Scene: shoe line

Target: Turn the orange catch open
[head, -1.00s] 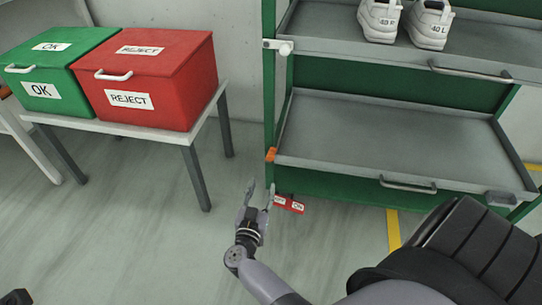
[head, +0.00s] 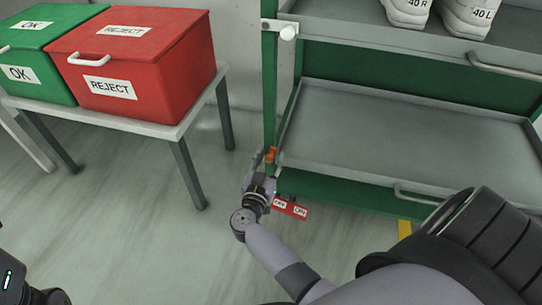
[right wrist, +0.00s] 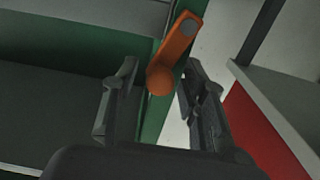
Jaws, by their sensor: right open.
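The orange catch (head: 271,154) is on the left front post of the green rack, at the lower shelf's corner. In the right wrist view the catch (right wrist: 176,45) is a short tilted lever with a grey pivot at its upper end and a rounded knob at its lower end. My right gripper (head: 266,160) is at the catch. In the right wrist view its open fingers (right wrist: 160,80) are on either side of the knob, with gaps visible; I cannot tell if either touches. My left gripper is not in view; only dark parts of mine show at bottom left.
The lower shelf (head: 420,125) is empty and has a front handle. White shoes (head: 440,14) stand on the upper shelf. A red-and-white label (head: 290,208) is below the catch. A red REJECT bin (head: 150,65) and green OK bin (head: 40,50) stand on a table at left. Floor between is clear.

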